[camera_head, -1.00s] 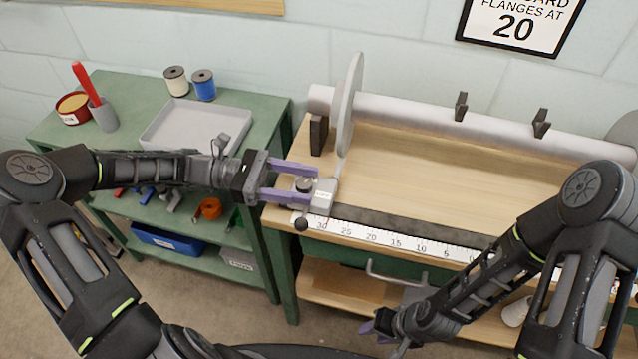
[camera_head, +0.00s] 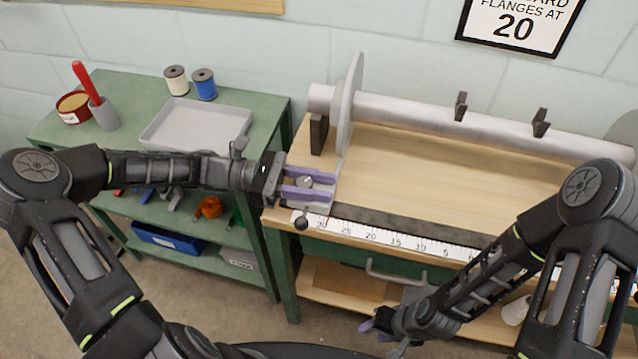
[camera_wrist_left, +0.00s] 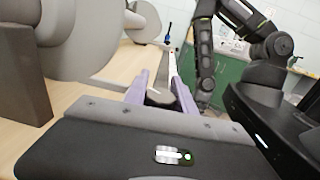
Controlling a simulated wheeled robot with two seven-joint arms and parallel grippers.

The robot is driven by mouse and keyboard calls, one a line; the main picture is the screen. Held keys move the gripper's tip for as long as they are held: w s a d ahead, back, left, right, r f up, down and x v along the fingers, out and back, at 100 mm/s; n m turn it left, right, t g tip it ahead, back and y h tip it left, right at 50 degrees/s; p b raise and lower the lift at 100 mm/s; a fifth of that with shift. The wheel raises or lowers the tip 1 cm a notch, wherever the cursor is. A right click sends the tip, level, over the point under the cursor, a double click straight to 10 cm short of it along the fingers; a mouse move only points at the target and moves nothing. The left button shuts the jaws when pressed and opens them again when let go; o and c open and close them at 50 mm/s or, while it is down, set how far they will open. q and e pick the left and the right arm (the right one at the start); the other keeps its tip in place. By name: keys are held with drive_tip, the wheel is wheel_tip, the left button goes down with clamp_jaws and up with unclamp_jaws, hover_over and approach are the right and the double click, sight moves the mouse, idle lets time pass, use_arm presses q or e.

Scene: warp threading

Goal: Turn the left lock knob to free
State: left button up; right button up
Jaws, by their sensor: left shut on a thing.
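The left lock knob (camera_head: 304,181) is a small dark round knob with a light mark on top. It sits on the grey bracket at the left end of the ruler rail. My left gripper (camera_head: 310,184) has its purple fingers on either side of the knob, shut on it. In the left wrist view the dark knob (camera_wrist_left: 160,98) shows between the two fingers (camera_wrist_left: 158,92). My right gripper (camera_head: 372,324) hangs low in front of the bench; its fingers are too small to read.
A grey flange disc (camera_head: 347,105) on a silver roller (camera_head: 420,112) stands behind the knob. The ruler (camera_head: 400,241) runs right along the bench edge. A green shelf with a grey tray (camera_head: 196,127) stands at left.

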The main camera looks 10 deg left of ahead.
use_arm(q)
clamp_jaws()
drive_tip(key=shift+r+n+t+p, duration=0.15)
drive_tip(key=shift+n+t+p, duration=0.25)
drive_tip(key=shift+p, duration=0.45)
drive_tip(key=n+t+p, duration=0.1)
drive_tip(key=t+p, duration=0.1)
drive_tip(key=n+t+y+p, duration=0.1)
drive_tip(key=n+t+p, duration=0.1)
drive_tip(key=shift+w+a+r+t, duration=0.1)
drive_tip(key=shift+w+t, duration=0.2)
drive_tip(key=shift+w, duration=0.1)
drive_tip(key=shift+w+a+f+n+t+y+p, duration=0.15)
drive_tip(key=shift+n+t+y+p, duration=0.25)
drive_tip(key=shift+n+t+p, duration=0.35)
drive_tip(key=shift+w+f+n+t+y+p, duration=0.15)
drive_tip(key=shift+n+t+y+p, duration=0.35)
drive_tip(key=shift+t, duration=0.45)
drive_tip(key=o, duration=0.7)
unclamp_jaws()
drive_tip(key=shift+o, duration=0.2)
drive_tip(key=shift+a, duration=0.1)
